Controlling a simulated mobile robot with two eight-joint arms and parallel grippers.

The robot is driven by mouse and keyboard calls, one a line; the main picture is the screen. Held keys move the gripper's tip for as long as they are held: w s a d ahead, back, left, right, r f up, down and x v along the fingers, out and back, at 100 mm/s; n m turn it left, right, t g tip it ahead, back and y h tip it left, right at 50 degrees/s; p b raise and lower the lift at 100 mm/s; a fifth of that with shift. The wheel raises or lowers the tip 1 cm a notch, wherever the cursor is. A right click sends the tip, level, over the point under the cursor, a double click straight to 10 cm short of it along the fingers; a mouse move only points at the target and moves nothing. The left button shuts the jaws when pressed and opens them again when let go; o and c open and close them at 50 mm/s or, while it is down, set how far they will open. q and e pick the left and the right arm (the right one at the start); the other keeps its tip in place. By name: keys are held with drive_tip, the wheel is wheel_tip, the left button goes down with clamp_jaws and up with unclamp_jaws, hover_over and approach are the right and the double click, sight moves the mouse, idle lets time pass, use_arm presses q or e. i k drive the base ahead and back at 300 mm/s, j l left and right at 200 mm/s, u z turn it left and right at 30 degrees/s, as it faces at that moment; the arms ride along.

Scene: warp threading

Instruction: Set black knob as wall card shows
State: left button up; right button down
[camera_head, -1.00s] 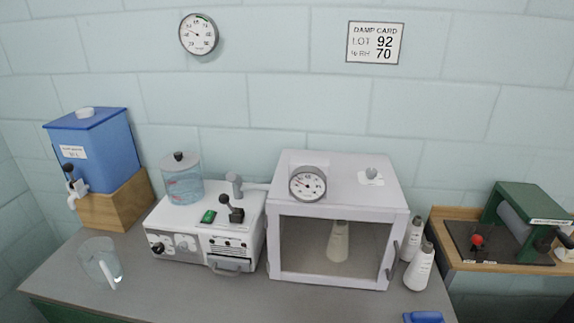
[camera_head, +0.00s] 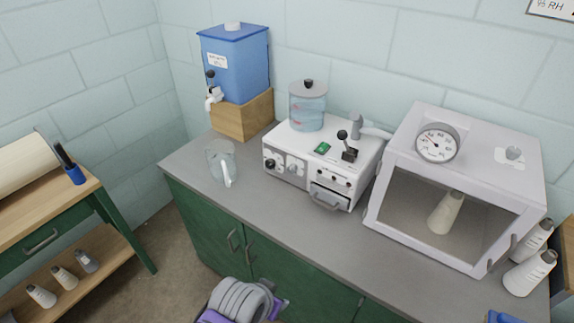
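The white machine (camera_head: 302,150) stands on the grey counter. Its front face carries a black knob (camera_head: 270,164) at the left, with another dial (camera_head: 293,168) beside it. The knob's marks are too small to read. The wall card (camera_head: 552,9) is cut off at the top right corner, with only part of "RH" showing. In the earlier frame the card reads LOT 92 and % RH 70. A grey and purple part at the bottom edge seems to be mine. Neither gripper's fingers show.
A white cabinet with a glass front (camera_head: 440,205) and a round gauge (camera_head: 437,143) stands right of the machine. A blue tank (camera_head: 236,65) sits on a wooden block (camera_head: 243,115). A clear jug (camera_head: 220,163) stands before it. White bottles (camera_head: 530,272) stand at right. Counter space before the machine is clear.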

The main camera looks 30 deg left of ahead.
sight(270, 163)
drive_tip(key=j+u, duration=0.3)
drive_tip(key=j, duration=0.2)
drive_tip(key=i+j+u, duration=0.25)
drive_tip(key=j, duration=0.2)
drive_tip(key=j+u, duration=0.3)
drive_tip(key=j, duration=0.15)
